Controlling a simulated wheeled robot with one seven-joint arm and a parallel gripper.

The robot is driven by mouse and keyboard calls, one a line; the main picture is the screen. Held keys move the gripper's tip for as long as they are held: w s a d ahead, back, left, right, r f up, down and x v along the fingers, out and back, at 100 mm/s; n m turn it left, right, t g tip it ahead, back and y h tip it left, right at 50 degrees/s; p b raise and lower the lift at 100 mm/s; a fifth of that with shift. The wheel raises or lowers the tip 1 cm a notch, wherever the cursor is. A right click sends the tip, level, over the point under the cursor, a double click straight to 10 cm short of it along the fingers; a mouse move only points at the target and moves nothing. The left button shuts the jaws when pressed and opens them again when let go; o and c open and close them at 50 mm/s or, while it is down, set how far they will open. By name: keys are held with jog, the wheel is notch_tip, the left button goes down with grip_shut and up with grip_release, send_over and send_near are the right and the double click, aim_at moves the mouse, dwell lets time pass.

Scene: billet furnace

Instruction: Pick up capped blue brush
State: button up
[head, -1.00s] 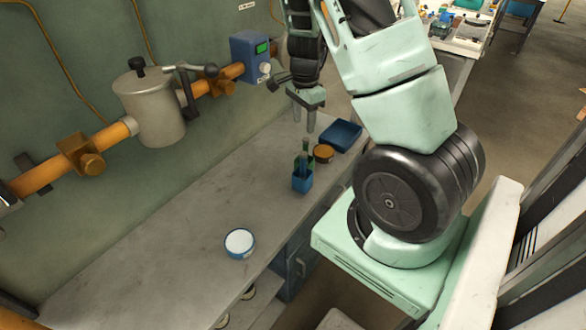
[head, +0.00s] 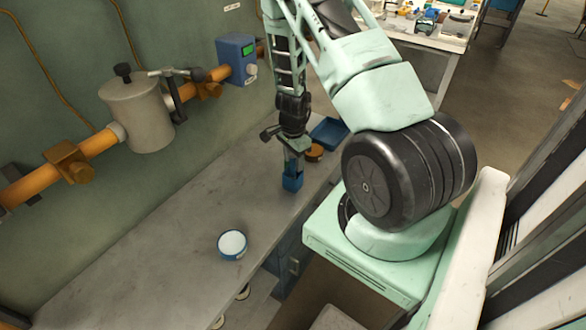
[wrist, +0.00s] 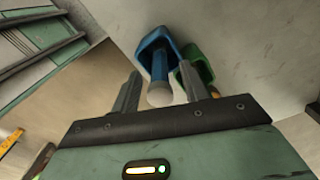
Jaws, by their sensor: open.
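In the wrist view a blue rod with a pale round end (wrist: 159,68), which looks like the blue brush, points up toward the camera out of a blue holder (wrist: 150,38). My gripper (wrist: 159,78) is open, with one finger on each side of the rod; I see no clear contact. A green piece (wrist: 199,66) is just beyond the right finger, partly hidden by it. In the head view my gripper (head: 293,158) is right above the blue holder (head: 292,181) on the bench and hides the brush.
A brown round item (head: 315,152) and a blue tray (head: 329,131) are behind the holder on the bench (head: 190,215). A blue-rimmed white dish (head: 232,244) is nearer the front. A pipe (head: 98,142) with a metal canister (head: 140,112) runs along the wall.

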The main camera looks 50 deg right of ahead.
jog(key=shift+f, duration=0.45)
grip_shut()
jog(key=shift+r, duration=0.15)
notch_tip(320, 180, up, 10)
jog(key=shift+f, duration=0.15)
